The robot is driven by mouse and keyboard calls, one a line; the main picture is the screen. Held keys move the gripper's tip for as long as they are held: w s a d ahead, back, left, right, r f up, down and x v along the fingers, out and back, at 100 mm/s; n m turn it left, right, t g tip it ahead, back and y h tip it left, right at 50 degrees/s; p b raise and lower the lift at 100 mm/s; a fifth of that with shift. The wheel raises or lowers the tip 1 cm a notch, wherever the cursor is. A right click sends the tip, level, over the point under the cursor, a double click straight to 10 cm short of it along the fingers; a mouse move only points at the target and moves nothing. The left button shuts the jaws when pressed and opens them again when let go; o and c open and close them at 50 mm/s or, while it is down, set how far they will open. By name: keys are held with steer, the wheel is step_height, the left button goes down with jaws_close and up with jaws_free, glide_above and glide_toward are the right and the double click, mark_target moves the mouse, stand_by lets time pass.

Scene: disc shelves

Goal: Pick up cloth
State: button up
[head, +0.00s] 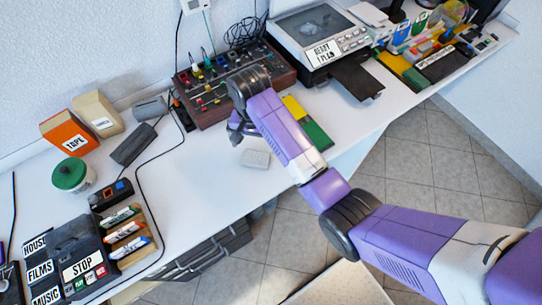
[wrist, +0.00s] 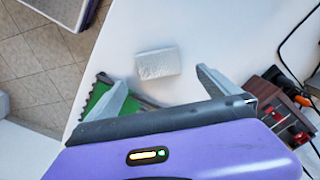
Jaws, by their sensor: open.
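The cloth (head: 256,159) is a small, pale grey-white folded rectangle lying flat on the white desk near its front edge. It also shows in the wrist view (wrist: 157,62), in the upper middle. My gripper (head: 236,136) is above the desk, just to the left of and behind the cloth in the head view. In the wrist view my gripper (wrist: 162,77) has its two fingers spread wide, with nothing between them. The cloth lies just beyond the fingertips, apart from them and lined up with the gap.
A mixer (head: 208,92) with knobs and cables stands behind my gripper. A green and yellow item (head: 312,128) lies right of the cloth, partly hidden by my arm. A grey box (head: 132,145) and a black cable lie to the left. The desk around the cloth is bare.

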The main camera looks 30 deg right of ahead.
mark_target(256, 158)
steer(key=shift+s+f, duration=0.15)
steer(key=shift+s, duration=0.2)
steer(key=shift+d+f, duration=0.15)
steer(key=shift+f, duration=0.15)
steer(key=shift+w+f+p, duration=0.15)
steer(key=shift+f+p, duration=0.05)
steer(key=shift+f, duration=1.55)
steer(key=shift+w+f+p, duration=0.15)
steer(key=shift+f+p, duration=0.05)
steer(key=shift+f, duration=1.5)
steer(key=c, duration=1.4)
steer(key=shift+a+r, duration=0.15)
steer(key=shift+a, duration=0.05)
step_height(256, 158, up, 20)
steer(key=p, duration=0.5)
